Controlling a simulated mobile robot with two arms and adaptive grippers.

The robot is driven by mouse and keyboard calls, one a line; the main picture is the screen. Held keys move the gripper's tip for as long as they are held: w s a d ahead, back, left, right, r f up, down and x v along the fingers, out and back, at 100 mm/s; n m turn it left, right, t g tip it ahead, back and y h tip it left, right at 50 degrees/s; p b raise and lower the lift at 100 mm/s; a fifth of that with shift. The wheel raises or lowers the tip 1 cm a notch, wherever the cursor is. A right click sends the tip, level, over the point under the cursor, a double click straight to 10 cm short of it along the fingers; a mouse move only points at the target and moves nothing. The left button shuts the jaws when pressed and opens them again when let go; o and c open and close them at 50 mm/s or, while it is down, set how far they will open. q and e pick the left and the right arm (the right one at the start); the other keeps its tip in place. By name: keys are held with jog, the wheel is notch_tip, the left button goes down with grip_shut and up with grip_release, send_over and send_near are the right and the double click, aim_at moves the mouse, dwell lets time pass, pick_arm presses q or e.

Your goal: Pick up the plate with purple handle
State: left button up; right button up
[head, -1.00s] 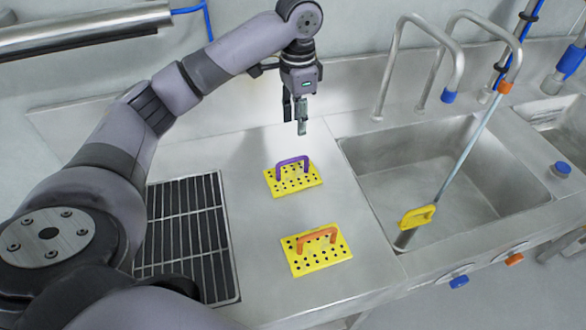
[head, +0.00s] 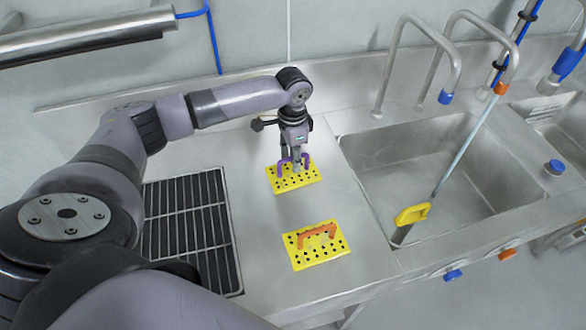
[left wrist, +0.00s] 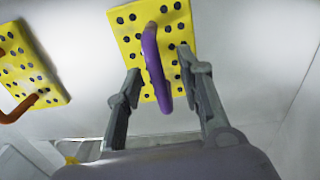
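The yellow perforated plate with the purple handle (head: 308,179) lies flat on the steel counter, left of the sink. It also shows in the left wrist view (left wrist: 127,36). My left gripper (head: 294,165) is right at its handle, pointing down. In the left wrist view the left gripper (left wrist: 160,88) is open, one finger on each side of the purple handle (left wrist: 152,60), with gaps between fingers and handle. A second yellow plate with an orange handle (head: 300,262) lies nearer on the counter, and at the left of the left wrist view (left wrist: 40,75). My right gripper is not in view.
A black drain grate (head: 190,235) is set in the counter to the left. The sink basin (head: 450,190) is to the right, with curved taps (head: 400,60) behind it and a yellow-handled tool (head: 413,214) at its near edge. Bare counter surrounds the plates.

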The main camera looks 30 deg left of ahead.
pick_arm(q)
jog(key=shift+d, duration=0.1)
jog(key=shift+c, duration=0.4)
grip_shut()
dwell(0.7)
